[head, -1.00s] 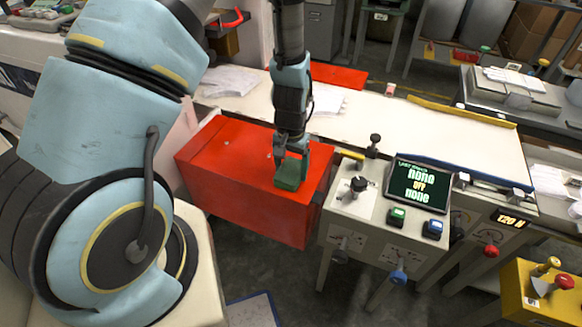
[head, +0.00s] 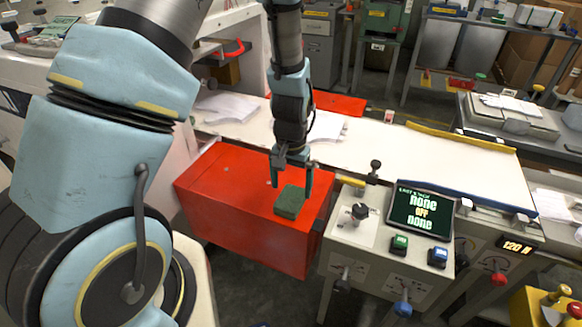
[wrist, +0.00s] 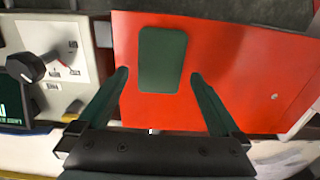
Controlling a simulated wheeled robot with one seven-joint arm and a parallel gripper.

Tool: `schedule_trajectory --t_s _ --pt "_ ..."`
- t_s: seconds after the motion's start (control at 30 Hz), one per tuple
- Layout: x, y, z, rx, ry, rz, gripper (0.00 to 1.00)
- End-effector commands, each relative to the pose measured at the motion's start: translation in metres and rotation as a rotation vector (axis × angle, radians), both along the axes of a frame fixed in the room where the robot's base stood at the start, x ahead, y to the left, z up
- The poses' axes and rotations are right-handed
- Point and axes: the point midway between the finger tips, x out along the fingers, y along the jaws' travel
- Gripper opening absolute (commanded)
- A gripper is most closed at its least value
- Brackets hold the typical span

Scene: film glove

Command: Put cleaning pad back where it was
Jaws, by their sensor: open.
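The cleaning pad (head: 290,202) is a dark green block lying on top of the red box (head: 222,185), near its right side. In the wrist view the pad (wrist: 162,58) lies flat on the red surface, beyond and between the fingertips. My gripper (head: 291,187) is just above and behind the pad with its fingers spread. The wrist view shows the open fingers (wrist: 160,76) with nothing between them and the pad apart from them.
A control panel with a knob (head: 358,212) and a lit screen (head: 419,212) stands right of the red box. A long white table (head: 420,152) runs behind it. Papers (head: 228,107) lie on the table at left. The rest of the red top is clear.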

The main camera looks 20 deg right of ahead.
Motion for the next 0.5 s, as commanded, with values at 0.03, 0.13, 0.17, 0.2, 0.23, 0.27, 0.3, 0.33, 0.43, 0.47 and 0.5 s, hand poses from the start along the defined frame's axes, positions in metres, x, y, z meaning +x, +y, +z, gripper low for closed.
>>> schedule_trajectory --t_s 0.03,0.13,0.17,0.2,0.23,0.27,0.3,0.33,0.43,0.47,0.5 --pt "0.001 -0.001 0.008 -0.003 -0.004 0.0 1.0" --pt "0.001 0.0 0.027 -0.004 -0.004 0.0 1.0" --pt "0.0 0.0 0.032 -0.003 -0.003 0.0 1.0" --pt "0.001 0.0 0.039 -0.003 -0.004 -0.001 1.0" --pt "0.001 0.0 0.044 -0.003 -0.003 -0.001 1.0" --pt "0.001 0.0 0.049 -0.003 -0.004 -0.001 1.0" --pt "0.0 0.0 0.054 -0.003 -0.003 -0.001 1.0" --pt "0.0 0.0 0.058 -0.003 -0.003 -0.001 1.0" --pt "0.0 0.0 0.069 -0.001 -0.001 0.0 1.0" --pt "0.0 0.0 0.071 -0.001 -0.001 0.0 1.0" --pt "0.0 0.0 0.074 -0.001 -0.001 0.0 1.0"
